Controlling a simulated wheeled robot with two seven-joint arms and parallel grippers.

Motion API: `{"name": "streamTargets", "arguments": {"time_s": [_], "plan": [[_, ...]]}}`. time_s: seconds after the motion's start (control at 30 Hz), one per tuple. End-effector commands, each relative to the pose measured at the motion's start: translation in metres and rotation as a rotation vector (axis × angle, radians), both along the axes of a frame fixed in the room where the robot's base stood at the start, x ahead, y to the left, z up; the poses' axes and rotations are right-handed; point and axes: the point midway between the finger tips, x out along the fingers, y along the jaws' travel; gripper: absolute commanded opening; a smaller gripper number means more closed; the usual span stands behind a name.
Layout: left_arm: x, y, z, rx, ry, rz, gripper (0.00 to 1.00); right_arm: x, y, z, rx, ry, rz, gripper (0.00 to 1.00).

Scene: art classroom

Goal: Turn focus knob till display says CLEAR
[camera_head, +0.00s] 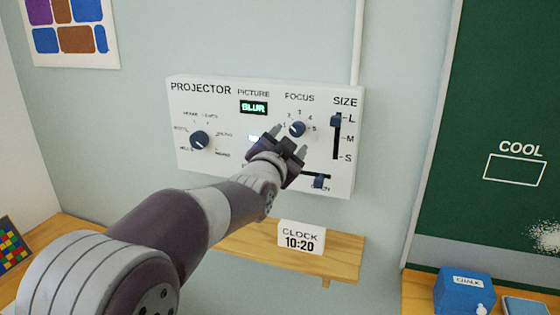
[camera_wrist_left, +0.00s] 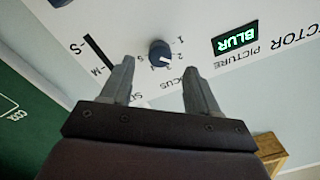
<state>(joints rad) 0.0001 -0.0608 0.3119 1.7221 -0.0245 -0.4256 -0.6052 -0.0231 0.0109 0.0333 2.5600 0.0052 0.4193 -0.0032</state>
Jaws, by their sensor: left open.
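The white projector panel (camera_head: 225,97) is on the wall. Its green picture display (camera_head: 254,107) reads BLUR, and the display also shows in the left wrist view (camera_wrist_left: 235,37). The dark blue focus knob (camera_head: 297,129) has a white pointer mark and sits in a ring of numbers; it also shows in the left wrist view (camera_wrist_left: 160,52). My left gripper (camera_head: 291,134) is open and empty in front of the panel, just below the knob in the head view. In the wrist view its fingers (camera_wrist_left: 160,82) point toward the knob, which is beyond the fingertips. My right gripper is not in view.
Another round knob (camera_head: 200,140) is at the panel's left. A size slider (camera_head: 336,122) is right of the focus knob, and a lower slider (camera_head: 319,181) is near my gripper. A clock (camera_head: 300,238) stands on a wooden shelf (camera_head: 342,256) below.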

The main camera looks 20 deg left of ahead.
Motion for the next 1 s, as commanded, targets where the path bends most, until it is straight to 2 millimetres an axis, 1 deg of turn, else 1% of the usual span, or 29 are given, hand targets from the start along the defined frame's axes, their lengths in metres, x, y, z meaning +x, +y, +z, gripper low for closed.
{"name": "streamTargets", "arguments": {"time_s": [0.03, 0.1, 0.2, 0.3, 0.47, 0.83, 0.87, 0.93, 0.97, 1.0], "plan": [[-0.014, 0.000, -0.006, 0.000, -0.004, 0.000, 0.61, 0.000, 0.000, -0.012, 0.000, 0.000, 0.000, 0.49], [-0.033, 0.000, -0.006, 0.000, -0.005, 0.000, 0.61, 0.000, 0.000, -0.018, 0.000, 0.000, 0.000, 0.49], [-0.056, 0.001, -0.005, 0.000, -0.004, 0.000, 0.61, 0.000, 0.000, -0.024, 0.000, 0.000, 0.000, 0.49], [-0.070, 0.001, -0.004, -0.001, -0.001, 0.000, 0.61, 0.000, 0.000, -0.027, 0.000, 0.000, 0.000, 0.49], [-0.078, 0.001, -0.003, -0.001, 0.001, 0.001, 0.61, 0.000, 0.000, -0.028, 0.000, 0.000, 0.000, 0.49], [-0.078, 0.001, -0.003, -0.016, 0.005, 0.000, 0.61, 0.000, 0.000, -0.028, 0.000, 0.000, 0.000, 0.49], [-0.078, 0.001, -0.008, -0.043, 0.025, 0.001, 0.61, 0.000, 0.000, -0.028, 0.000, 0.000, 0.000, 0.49], [-0.081, 0.002, -0.038, -0.127, 0.140, 0.011, 0.61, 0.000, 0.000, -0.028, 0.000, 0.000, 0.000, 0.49], [-0.085, 0.002, -0.057, -0.168, 0.209, 0.021, 0.61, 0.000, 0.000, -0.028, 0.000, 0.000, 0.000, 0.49], [-0.092, 0.002, -0.089, -0.227, 0.319, 0.041, 0.61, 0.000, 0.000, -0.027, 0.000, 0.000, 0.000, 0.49]]}}
